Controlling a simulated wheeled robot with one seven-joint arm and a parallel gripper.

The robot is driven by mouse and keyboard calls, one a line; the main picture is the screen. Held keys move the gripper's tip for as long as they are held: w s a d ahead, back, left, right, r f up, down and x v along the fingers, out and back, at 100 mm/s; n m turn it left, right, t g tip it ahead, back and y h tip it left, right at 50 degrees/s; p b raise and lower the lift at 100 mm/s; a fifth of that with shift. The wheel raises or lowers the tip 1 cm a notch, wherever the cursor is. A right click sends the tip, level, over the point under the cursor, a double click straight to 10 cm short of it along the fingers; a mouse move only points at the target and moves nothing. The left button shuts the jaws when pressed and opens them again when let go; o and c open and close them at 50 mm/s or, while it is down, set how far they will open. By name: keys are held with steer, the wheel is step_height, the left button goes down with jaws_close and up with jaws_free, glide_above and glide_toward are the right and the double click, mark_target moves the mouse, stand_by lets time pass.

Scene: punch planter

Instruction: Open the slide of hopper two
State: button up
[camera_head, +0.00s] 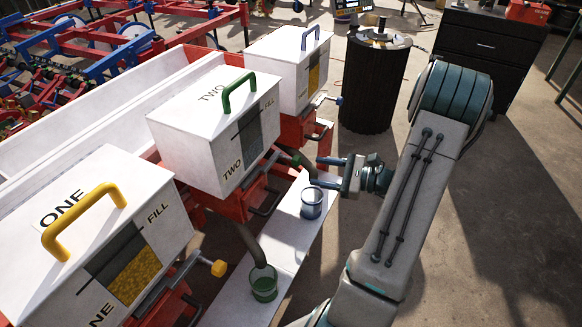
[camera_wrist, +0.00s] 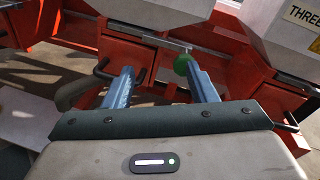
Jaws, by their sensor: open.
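Hopper two (camera_head: 185,130) is the middle white box with a green lid handle (camera_head: 239,92) and a dark level window (camera_head: 250,138). Its slide's green knob (camera_wrist: 181,64) shows in the wrist view at the end of a metal rod, close to my right fingertip. I cannot tell whether they touch. In the head view the knob is not clearly visible. My gripper (camera_head: 314,172) is open at the right side of hopper two, above the white bench. In the wrist view its two blue fingers (camera_wrist: 157,68) are spread wide with nothing held between them.
Hopper one (camera_head: 140,205) with yellow knob (camera_head: 218,268) stands nearer; hopper three (camera_head: 283,57) with blue knob (camera_head: 339,100) stands farther. A blue bucket (camera_head: 312,204) and green bucket (camera_head: 264,284) sit on the white bench (camera_head: 287,235). A black drum (camera_head: 372,85) stands behind. Floor at right is clear.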

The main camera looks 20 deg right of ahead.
mark_target(291, 159)
steer(key=d+f+m+t+h, duration=0.1)
steer(key=d+f+m+t, duration=0.1)
steer(key=d+f, duration=0.15)
steer(key=x, duration=0.4)
steer(key=r+b+x, duration=0.1)
steer(key=x, duration=0.8)
steer(key=shift+w+r, duration=0.2)
steer(key=shift+w, duration=0.15)
jaws_close()
steer(key=shift+v, duration=2.75)
steer(key=shift+f, duration=0.15)
